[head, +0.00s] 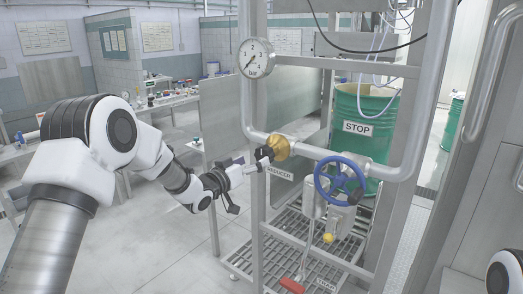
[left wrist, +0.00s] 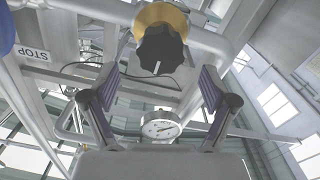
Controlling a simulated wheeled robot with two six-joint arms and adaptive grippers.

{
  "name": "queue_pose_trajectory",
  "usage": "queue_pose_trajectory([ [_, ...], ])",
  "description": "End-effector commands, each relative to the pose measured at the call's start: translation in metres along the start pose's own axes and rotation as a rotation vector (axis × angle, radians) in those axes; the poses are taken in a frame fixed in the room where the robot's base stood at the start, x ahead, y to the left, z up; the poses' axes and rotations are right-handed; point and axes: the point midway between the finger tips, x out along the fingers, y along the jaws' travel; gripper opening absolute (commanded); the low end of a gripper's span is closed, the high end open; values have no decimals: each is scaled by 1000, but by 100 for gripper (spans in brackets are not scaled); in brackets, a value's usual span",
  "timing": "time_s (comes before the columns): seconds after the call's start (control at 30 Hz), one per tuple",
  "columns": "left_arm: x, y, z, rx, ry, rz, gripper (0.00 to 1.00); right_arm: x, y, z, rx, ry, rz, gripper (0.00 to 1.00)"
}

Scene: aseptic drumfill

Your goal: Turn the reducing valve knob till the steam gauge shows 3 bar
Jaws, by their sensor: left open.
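The reducing valve has a brass body (head: 278,147) on the horizontal pipe, with a black knob (head: 265,154) facing my left arm. In the left wrist view the black knob (left wrist: 161,50) has a white mark and sits ahead, between the lines of the open fingers. My left gripper (head: 240,178) is open and empty, just left of the knob; contact cannot be told. The steam gauge (head: 256,58), marked in bar, has its needle pointing to the lower left, near the low end. It also shows in the left wrist view (left wrist: 160,126). My right gripper is not visible.
A blue handwheel (head: 339,180) stands right of the valve, with a red-handled lever (head: 293,286) below. Steel frame posts and pipes surround the valve closely. A green drum (head: 366,110) with a STOP sign in front stands behind. Open floor lies to the left.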

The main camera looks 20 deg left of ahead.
Motion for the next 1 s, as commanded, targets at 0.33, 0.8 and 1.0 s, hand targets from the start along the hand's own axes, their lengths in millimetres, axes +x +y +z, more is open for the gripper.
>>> queue_pose_trajectory([
  [0.33,54,0,0,0,-2,0,85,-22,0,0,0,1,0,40],
  [0.8,55,0,2,-1,-2,-1,25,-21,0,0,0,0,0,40],
  [1.0,55,0,2,5,-2,-1,25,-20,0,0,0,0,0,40],
])
